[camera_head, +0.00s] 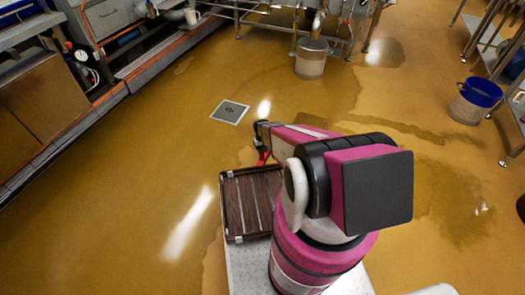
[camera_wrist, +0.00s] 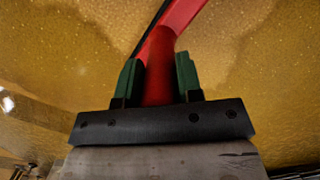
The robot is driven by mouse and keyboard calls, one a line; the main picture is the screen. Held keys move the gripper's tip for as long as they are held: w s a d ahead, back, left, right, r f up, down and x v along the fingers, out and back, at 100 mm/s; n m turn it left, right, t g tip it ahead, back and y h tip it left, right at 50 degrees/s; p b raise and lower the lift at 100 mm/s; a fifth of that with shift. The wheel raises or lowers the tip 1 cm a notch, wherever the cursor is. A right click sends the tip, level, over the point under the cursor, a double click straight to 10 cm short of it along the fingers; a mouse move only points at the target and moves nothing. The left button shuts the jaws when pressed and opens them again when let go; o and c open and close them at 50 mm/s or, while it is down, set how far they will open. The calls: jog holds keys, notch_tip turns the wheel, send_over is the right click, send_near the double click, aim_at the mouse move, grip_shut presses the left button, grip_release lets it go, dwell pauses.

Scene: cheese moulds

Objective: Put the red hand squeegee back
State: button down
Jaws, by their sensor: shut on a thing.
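The red hand squeegee (camera_wrist: 159,68) shows in the wrist view between the two green fingers of my gripper (camera_wrist: 158,85), which is shut on its red handle. The handle widens into a red head at the top of that view, with a dark strip along its left edge. In the head view a small red part of the squeegee (camera_head: 262,157) shows just below my gripper (camera_head: 262,140), above the far edge of the brown slatted tray. The rest of it is hidden by my arm.
The brown slatted tray (camera_head: 233,206) sits in front of me. A floor drain (camera_head: 229,112) lies beyond it. A bucket with a blue rim (camera_head: 475,102) stands at right, another bucket (camera_head: 311,60) at the back. Steel benches line the left. The wet yellow floor between is open.

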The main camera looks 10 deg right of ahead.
jog(key=shift+f, duration=0.15)
jog(key=c, duration=0.8)
grip_release()
jog(key=r, duration=0.4)
jog(key=w+r, duration=0.1)
jog(key=r, duration=0.7)
jog(key=shift+w+a+r, duration=0.1)
jog(key=shift+w+a, duration=0.1)
jog(key=shift+w, duration=0.1)
jog(key=s+r, duration=0.7)
jog(key=r, duration=0.3)
jog(key=s+r+m+t, duration=0.1)
jog(key=s+r, duration=0.5)
jog(key=r, duration=0.5)
jog(key=s+r+m, duration=0.1)
jog(key=s+r, duration=0.6)
jog(key=r, duration=0.4)
jog(key=shift+s+d+t, duration=0.15)
jog(key=shift+s+t, duration=0.15)
jog(key=shift+t, duration=0.1)
